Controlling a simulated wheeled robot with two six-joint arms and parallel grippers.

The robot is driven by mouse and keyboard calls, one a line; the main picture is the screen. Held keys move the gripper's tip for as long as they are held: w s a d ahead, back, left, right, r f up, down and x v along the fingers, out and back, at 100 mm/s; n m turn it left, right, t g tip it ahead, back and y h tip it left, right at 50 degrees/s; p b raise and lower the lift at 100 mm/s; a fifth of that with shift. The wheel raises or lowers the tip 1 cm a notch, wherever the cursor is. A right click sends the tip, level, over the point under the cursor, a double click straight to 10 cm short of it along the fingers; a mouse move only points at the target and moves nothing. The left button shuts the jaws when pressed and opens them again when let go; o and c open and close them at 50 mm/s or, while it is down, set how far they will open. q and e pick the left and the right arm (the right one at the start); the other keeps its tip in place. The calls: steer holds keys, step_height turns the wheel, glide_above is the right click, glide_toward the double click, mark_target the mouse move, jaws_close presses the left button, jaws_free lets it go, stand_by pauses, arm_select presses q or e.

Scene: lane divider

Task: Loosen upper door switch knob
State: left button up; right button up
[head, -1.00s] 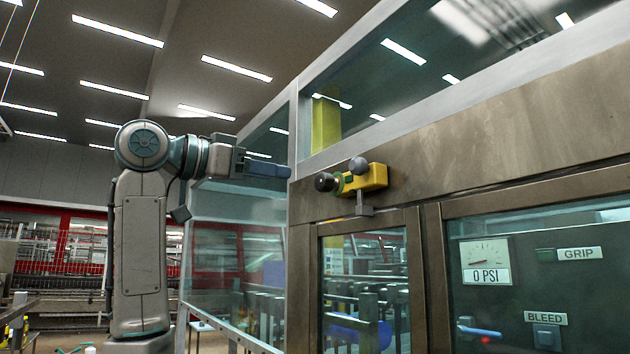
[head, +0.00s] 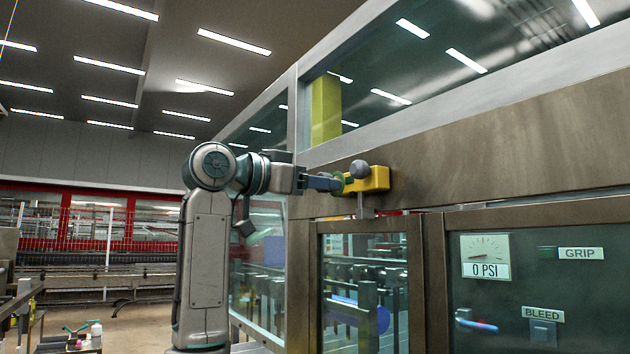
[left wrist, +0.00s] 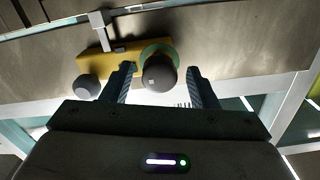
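The upper door switch is a yellow block (head: 376,179) on the metal beam above the door, with a grey ball (head: 359,169) on it and a green ring (head: 339,183) at its left end. In the left wrist view the yellow block (left wrist: 103,62) shows with the dark round knob (left wrist: 159,73) in front of the green ring (left wrist: 158,52). My left gripper (head: 336,184) is at the knob and hides it in the head view. In the left wrist view its fingers (left wrist: 158,88) are apart, one on each side of the knob, with gaps visible. My right gripper is not in view.
The grey ball (left wrist: 88,87) sits close to the left finger in the left wrist view. A glass door (head: 364,285) is below the switch. A panel with a 0 PSI gauge (head: 485,257) is at the right. Ceiling lamps are overhead.

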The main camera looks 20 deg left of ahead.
arm_select(q)
steer(key=c, duration=0.9)
steer(key=shift+o, duration=0.2)
steer(key=shift+s+n+b, duration=0.1)
steer(key=shift+n+b, duration=5.15)
steer(key=shift+n, duration=3.95)
steer(key=o, duration=1)
steer(key=shift+c, duration=0.2)
